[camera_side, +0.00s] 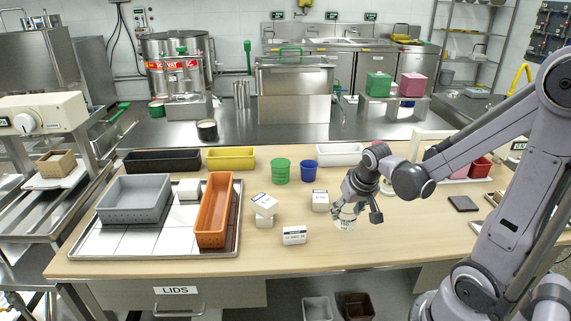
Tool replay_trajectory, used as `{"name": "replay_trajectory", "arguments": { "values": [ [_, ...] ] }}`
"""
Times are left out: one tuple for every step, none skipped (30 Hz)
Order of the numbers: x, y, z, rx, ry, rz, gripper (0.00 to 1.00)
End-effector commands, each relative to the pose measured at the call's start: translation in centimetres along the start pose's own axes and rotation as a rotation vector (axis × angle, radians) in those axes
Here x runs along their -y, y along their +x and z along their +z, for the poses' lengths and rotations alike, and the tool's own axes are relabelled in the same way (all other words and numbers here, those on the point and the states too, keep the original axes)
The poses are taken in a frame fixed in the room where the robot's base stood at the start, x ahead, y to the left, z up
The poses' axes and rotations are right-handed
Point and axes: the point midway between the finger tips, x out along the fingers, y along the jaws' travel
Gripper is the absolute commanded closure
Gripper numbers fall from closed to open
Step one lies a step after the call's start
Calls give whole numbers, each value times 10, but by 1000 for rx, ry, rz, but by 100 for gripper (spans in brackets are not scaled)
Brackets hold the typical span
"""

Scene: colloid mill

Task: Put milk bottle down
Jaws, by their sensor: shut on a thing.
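My gripper (350,211) is over the right half of the wooden table, pointing down. It is shut on a small white container with a dark label, which appears to be the milk bottle (345,224). The fingers hide its upper part. It looks upright and low over the tabletop; I cannot tell whether its base touches the wood.
White labelled boxes stand to the left: one by the gripper (320,200), one in front (294,235), and a stacked pair (265,204). Green (281,171) and blue (309,170) tubs stand behind. An orange bin (214,209) is farther left. The table's front right is clear.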

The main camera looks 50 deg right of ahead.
Motion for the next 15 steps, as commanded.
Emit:
{"name": "replay_trajectory", "arguments": {
  "values": [
    [6, 4, -1, 0, -5, -1, 66],
    [9, 6, -2, 0, -3, 0, 66],
    [12, 8, -1, 0, -3, -1, 66],
    [14, 10, -1, 0, -3, -1, 66],
    [16, 11, -2, 0, -2, -1, 66],
    [17, 12, -2, 0, -1, 0, 66],
    [18, 13, -1, 0, 0, 0, 66],
    [18, 13, -1, 0, 0, 0, 66],
    [18, 14, -1, 1, 0, 1, 66],
    [19, 16, -1, 1, 0, 1, 66],
    [19, 17, 0, 1, 0, 1, 66],
    [18, 20, 1, 1, 0, 1, 66],
    [18, 23, 2, 1, 1, 1, 66],
    [18, 26, 3, 0, 1, 1, 66],
    [18, 30, 5, 0, 0, 1, 66]
  ]
}}
